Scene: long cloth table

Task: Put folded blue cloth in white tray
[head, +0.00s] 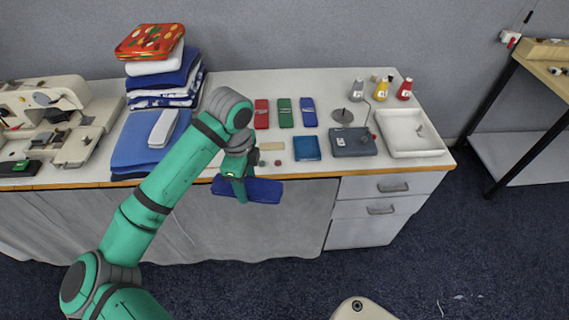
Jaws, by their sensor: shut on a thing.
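My gripper (240,193) is shut on a folded blue cloth (266,190). The cloth is dark blue, flat and roughly rectangular, and sticks out on both sides of the fingers. It shows in front of the table's front edge, over the grey skirt, apart from the tabletop in the picture. The white tray (435,153) is a shallow, rectangular basin at the right end of the table, well to the right of my gripper. A small greyish object (420,130) shows inside it. My fingers hide part of the cloth.
A grey box device (352,143) stands just left of the tray, with a blue square (307,148) beside it. Bottles (381,88) stand behind. Red, green and blue packs (284,113) lie mid-table. A cloth stack (165,80) and sewing machine (50,100) are at left.

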